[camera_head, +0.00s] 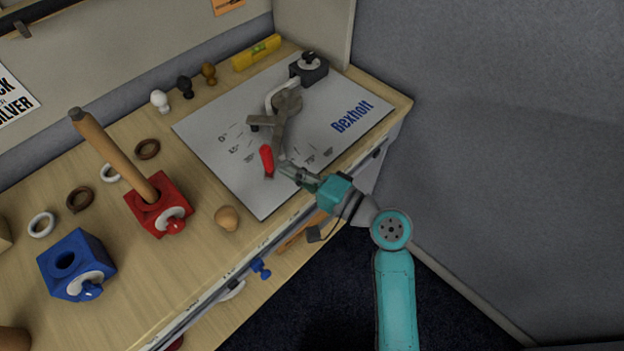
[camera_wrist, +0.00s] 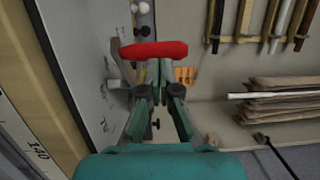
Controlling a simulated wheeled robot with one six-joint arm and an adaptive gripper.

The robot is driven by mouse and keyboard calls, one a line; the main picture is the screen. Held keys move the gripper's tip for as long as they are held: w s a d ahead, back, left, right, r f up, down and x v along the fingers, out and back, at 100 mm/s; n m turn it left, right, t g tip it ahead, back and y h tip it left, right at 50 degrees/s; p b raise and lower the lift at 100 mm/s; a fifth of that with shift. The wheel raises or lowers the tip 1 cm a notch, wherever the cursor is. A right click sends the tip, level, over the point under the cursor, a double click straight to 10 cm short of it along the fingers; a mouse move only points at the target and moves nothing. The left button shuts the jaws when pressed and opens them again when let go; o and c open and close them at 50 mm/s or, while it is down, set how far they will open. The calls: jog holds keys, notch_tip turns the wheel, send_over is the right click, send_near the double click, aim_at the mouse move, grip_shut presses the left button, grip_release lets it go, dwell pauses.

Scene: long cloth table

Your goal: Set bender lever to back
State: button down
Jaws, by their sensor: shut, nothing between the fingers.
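The bender (camera_head: 287,101) is a grey metal tool on a white sheet marked "Bexholt" (camera_head: 350,122), with angle marks printed around it. Its lever ends in a red grip (camera_head: 267,160) that points toward the table's front edge. My gripper (camera_head: 283,167) is shut and empty, just right of the red grip. In the wrist view the red grip (camera_wrist: 153,51) lies across, just beyond the fingertips of my gripper (camera_wrist: 160,66). I cannot tell whether they touch. The lever's metal bar is mostly hidden in the wrist view.
A red block (camera_head: 158,203) with a wooden handle standing in it and a blue block (camera_head: 76,264) stand to the left. A wooden knob (camera_head: 227,217) sits near the front edge. A yellow level (camera_head: 256,52) lies at the back. A grey wall (camera_head: 500,120) closes the right.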

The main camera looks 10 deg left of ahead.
aim_at(268, 162)
jog(key=shift+x, duration=1.2)
jog(key=shift+a, duration=0.1)
jog(key=shift+s+a+t, duration=0.2)
jog(key=shift+a+t, duration=0.1)
jog(key=shift+a, duration=0.2)
jog(key=shift+m+t+h, duration=0.6)
jog(key=shift+m+t, duration=0.1)
jog(key=a, duration=0.7)
jog(key=shift+w+a, duration=0.15)
jog(key=shift+a, duration=0.15)
jog(key=a, duration=0.2)
jog(key=w+a, duration=0.1)
jog(key=a, duration=0.1)
jog(key=w+a, duration=0.1)
jog(key=a, duration=0.1)
jog(key=shift+a, duration=0.35)
jog(key=shift+x, duration=1)
jog(key=shift+s, duration=0.1)
jog(key=v, duration=1.2)
